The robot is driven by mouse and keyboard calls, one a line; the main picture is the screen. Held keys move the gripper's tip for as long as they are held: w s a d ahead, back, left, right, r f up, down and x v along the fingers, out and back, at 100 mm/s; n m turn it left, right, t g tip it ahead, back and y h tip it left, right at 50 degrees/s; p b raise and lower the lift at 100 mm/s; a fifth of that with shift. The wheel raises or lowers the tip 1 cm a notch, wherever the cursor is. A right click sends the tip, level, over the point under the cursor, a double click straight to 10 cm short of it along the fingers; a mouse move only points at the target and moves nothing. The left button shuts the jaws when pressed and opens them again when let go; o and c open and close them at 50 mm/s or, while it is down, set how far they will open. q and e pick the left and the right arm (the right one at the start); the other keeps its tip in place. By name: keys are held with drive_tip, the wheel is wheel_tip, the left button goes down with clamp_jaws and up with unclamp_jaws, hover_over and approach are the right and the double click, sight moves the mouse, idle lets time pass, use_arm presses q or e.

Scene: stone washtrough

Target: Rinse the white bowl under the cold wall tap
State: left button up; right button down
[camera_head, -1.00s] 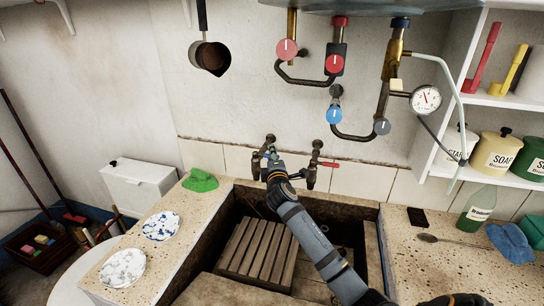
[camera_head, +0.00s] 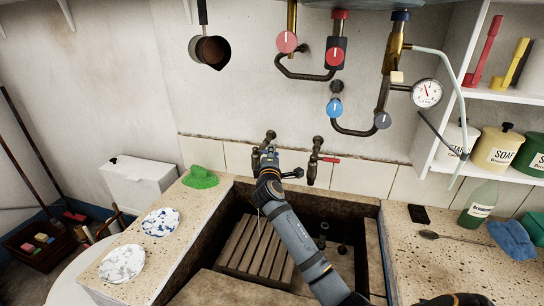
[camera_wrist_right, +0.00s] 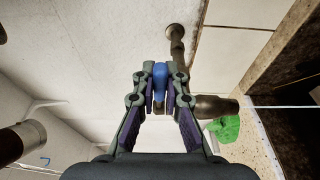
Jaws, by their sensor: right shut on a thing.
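My right gripper (camera_head: 264,156) is at the left wall tap (camera_head: 270,136), above the back of the stone trough (camera_head: 350,203). In the right wrist view it is shut on the tap's blue lever (camera_wrist_right: 160,74). The tap's metal body (camera_wrist_right: 212,107) shows behind the fingers. The other tap (camera_head: 316,150), to the right, has a red lever (camera_head: 330,159). I see no plain white bowl; two white dishes with bluish marks (camera_head: 160,222) (camera_head: 122,263) lie on the left ledge. My left gripper is not in view.
A slatted wooden rack (camera_head: 252,244) lies in the trough. A green cloth (camera_head: 200,177) is on the left ledge. Pipes with valve knobs (camera_head: 335,107) and a gauge (camera_head: 426,93) hang above. A bottle (camera_head: 480,205) and a blue cloth (camera_head: 513,240) stand on the right counter.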

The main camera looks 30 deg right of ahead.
drive_tip(key=shift+s+a+f+m+g+h+b, duration=0.1)
drive_tip(key=shift+a+m+g+h+b, duration=0.1)
drive_tip(key=shift+m+g+h+b, duration=0.2)
drive_tip(key=shift+s+a+f+m+g+h+b, duration=0.15)
drive_tip(key=shift+m+g+h, duration=0.15)
drive_tip(key=shift+g+h, duration=0.15)
drive_tip(key=shift+r+h, duration=0.25)
drive_tip(key=shift+r, duration=0.05)
drive_tip(key=c, duration=1.4)
unclamp_jaws()
drive_tip(key=v, duration=0.7)
drive_tip(key=shift+s+a, duration=0.1)
